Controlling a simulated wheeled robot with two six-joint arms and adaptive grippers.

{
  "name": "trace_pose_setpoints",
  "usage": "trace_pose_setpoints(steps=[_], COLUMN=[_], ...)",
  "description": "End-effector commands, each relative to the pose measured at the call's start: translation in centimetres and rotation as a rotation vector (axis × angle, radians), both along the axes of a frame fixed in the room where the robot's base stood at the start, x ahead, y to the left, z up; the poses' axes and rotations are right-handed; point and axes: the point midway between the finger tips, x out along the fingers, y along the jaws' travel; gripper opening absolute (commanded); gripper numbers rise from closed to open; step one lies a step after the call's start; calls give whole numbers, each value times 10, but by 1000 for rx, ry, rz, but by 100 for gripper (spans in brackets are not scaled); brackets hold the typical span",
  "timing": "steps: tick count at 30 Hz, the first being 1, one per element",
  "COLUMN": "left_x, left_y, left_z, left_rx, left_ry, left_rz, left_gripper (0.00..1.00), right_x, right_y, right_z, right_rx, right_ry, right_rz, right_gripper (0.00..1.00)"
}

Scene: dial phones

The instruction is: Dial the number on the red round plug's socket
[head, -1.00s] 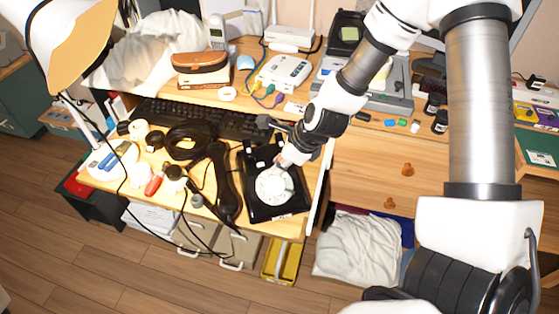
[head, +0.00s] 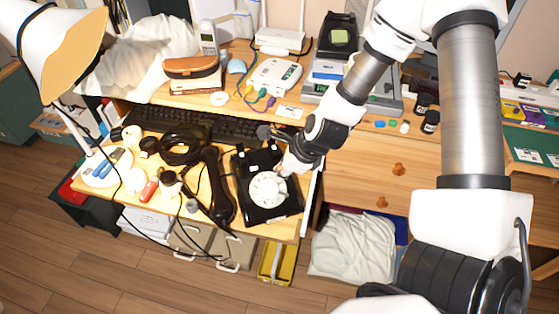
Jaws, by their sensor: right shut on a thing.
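The black dial phone (head: 284,209) with a white round dial (head: 268,189) lies at the right end of the pulled-out desk shelf. Its black handset (head: 217,190) lies off it, to the left. My right gripper (head: 285,170) is shut at the upper right edge of the dial; its tips are small and partly merge with the white dial. A white socket box (head: 274,74) stands on the desk behind, with coloured plugs (head: 262,102) on cables in front. I cannot make out a red round plug or any socket number. My left gripper is not in view.
A black keyboard (head: 205,123) lies behind the phone. Coiled black cable (head: 184,145) and several small items crowd the shelf's left. A desk lamp (head: 62,55) stands at far left. A yellow bin (head: 277,263) is on the floor below.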

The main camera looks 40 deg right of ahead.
Motion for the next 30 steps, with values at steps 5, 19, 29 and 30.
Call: trace_pose_setpoints(steps=[5,19,29,30], left_x=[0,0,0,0], left_y=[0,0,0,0], left_z=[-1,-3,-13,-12], left_rx=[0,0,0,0], left_ry=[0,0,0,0], left_rz=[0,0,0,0], left_gripper=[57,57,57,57], right_x=[-3,-12,-21,-21], right_y=[1,2,7,7], right_z=[-2,-5,-10,-9], right_rx=[1,1,0,0], right_ry=[1,1,0,0], right_rz=[1,0,0,0], right_gripper=[0,0,0,0])
